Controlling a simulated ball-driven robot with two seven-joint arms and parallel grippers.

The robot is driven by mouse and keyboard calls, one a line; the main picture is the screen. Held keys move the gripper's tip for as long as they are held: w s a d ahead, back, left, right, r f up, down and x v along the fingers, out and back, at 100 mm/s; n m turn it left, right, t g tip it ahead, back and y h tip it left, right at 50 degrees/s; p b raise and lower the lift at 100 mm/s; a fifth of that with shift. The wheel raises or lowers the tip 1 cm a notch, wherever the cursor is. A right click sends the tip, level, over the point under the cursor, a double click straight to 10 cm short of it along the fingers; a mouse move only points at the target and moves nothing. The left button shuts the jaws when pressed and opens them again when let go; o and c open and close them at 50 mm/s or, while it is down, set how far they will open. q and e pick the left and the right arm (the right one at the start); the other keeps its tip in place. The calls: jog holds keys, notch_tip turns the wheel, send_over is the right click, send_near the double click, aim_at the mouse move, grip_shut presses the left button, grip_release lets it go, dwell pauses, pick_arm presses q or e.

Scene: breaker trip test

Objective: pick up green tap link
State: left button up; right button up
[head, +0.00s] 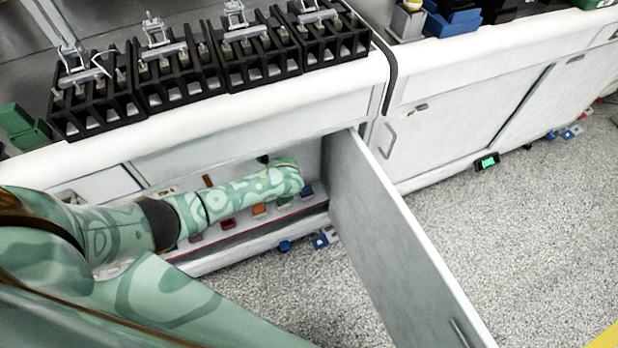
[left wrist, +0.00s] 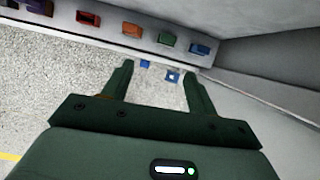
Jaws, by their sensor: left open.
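The green tap link (left wrist: 166,39) sits on the cabinet's low shelf in the left wrist view, between an orange link (left wrist: 132,30) and a blue link (left wrist: 199,48). In the head view, a small greenish block (head: 284,202) shows on the shelf, close below the end of my left arm. My left gripper (left wrist: 157,70) is open and empty in the left wrist view, its fingers pointing towards the shelf, with the green link beyond the tips. In the head view my arm reaches into the cabinet and its jaws cannot be made out. My right gripper is not in view.
An open cabinet door (head: 390,225) stands just right of my arm. A white counter (head: 250,107) with several black breaker units (head: 180,75) overhangs the shelf. Red links (left wrist: 88,18) stand further along the shelf. Blue pieces (head: 320,241) lie on the floor below.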

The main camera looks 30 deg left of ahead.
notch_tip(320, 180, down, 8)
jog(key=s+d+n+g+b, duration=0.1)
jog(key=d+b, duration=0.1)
jog(key=b, duration=0.9)
pick_arm(q)
jog(key=shift+m, duration=0.3)
jog(key=x, duration=0.5)
jog(key=w+b+x, duration=0.1)
jog(key=x, duration=0.4)
jog(key=d+x, duration=0.1)
jog(key=x, duration=0.4)
jog(key=shift+w+f, duration=0.35)
jog(key=shift+w, duration=0.1)
grip_shut()
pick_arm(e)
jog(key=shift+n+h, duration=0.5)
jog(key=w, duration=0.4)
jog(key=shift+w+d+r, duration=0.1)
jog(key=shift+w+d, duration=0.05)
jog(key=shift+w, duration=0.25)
pick_arm(q)
jog(key=shift+r, duration=0.15)
